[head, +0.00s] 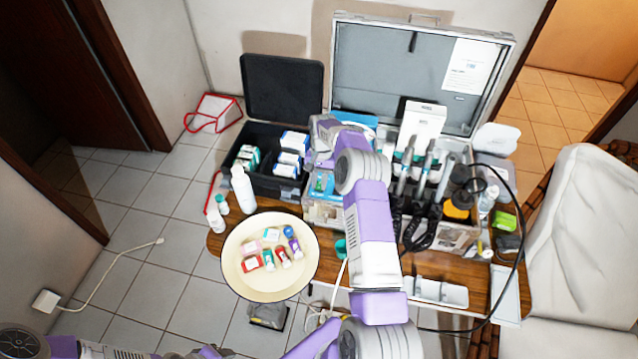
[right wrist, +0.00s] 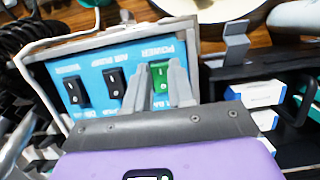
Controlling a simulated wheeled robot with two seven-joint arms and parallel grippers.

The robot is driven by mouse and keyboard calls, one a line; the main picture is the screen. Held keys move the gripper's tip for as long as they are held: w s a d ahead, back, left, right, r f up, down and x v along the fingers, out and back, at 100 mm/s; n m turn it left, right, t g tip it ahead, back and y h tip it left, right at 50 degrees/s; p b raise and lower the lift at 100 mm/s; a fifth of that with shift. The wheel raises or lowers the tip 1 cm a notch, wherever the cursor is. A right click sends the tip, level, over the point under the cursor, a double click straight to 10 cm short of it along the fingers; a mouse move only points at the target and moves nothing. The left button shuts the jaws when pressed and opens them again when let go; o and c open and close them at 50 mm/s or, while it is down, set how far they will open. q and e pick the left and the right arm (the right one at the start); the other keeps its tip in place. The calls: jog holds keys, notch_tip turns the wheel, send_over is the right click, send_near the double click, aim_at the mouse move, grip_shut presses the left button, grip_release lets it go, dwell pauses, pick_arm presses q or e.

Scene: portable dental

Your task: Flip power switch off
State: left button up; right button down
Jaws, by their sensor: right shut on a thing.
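The blue control panel (right wrist: 95,75) lies on the dental unit and fills the upper middle of the right wrist view, its labels upside down. It carries a green power switch (right wrist: 160,76) under the POWER label, and two black switches, one for the air pump (right wrist: 115,83) and one for water (right wrist: 75,92). My right gripper (right wrist: 160,82) is at the green switch, its grey fingers on either side of it, shut on it. In the head view my right arm covers part of the unit and the fingertips are hidden. My left gripper cannot be made out.
A black open case (head: 262,180) with boxes stands left of the unit. A round cream tray (head: 240,278) holds small bottles. Dental handpieces (head: 425,165) and a black cable (head: 522,235) are on the right. A silver case lid (head: 375,75) stands behind.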

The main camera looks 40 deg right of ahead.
dwell(0.4)
jog(key=c, duration=1.2)
grip_release()
jog(key=shift+c, duration=0.2)
jog(key=v, duration=0.7)
jog(key=shift+r, duration=0.3)
jog(key=shift+d+f, duration=0.1)
jog(key=shift+d, duration=0.05)
